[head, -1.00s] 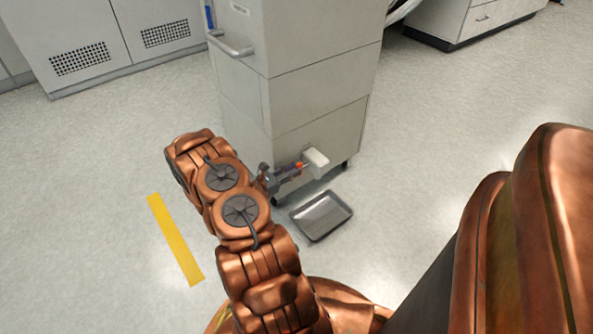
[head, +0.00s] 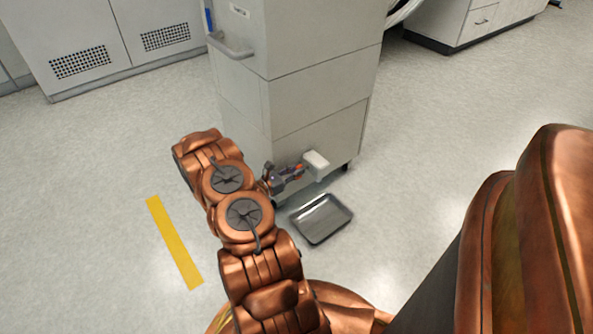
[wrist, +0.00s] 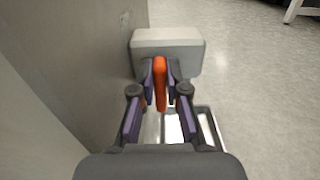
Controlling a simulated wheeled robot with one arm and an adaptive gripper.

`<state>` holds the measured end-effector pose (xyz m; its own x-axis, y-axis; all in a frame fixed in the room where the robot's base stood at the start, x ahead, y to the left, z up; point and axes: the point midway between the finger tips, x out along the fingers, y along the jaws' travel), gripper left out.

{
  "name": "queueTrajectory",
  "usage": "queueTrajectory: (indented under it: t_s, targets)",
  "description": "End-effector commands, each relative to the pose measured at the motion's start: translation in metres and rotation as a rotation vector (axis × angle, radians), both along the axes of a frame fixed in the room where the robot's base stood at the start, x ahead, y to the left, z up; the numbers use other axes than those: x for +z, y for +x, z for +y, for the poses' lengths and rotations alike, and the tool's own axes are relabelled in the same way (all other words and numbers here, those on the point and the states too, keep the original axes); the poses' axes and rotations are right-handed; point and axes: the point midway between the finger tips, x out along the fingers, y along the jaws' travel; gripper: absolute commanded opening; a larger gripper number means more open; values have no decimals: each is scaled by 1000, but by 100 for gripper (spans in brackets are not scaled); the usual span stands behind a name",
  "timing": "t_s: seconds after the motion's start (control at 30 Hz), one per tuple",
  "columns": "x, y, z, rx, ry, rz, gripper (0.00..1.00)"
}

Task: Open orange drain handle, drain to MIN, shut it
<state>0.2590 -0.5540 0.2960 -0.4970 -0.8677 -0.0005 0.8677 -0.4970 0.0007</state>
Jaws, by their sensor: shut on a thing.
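The orange drain handle (wrist: 160,84) stands between the fingers of my gripper (wrist: 160,88) in the wrist view, and the gripper is shut on it. In the head view, my gripper (head: 292,174) is at the low front of the grey cabinet (head: 318,120), with a bit of orange showing at its fingers. A white box-shaped part (head: 316,160) sticks out from the cabinet just beyond the handle; it also shows in the wrist view (wrist: 167,50). The liquid level and the MIN mark are not visible.
A grey metal tray (head: 345,211) lies on the floor below the handle; part of its rim shows in the wrist view (wrist: 208,125). A yellow floor strip (head: 174,243) lies to the left. Open floor is on the right.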

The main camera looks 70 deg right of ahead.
Motion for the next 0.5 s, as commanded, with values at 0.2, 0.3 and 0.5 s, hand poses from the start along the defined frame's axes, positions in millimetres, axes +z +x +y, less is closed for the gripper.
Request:
queueTrajectory:
  t_s: [0.2,0.3,0.5]
  targets:
    - [2,-1,0,-4,36,63,0]
    - [2,0,0,-4,71,122,0]
    - [0,1,-1,-4,111,194,0]
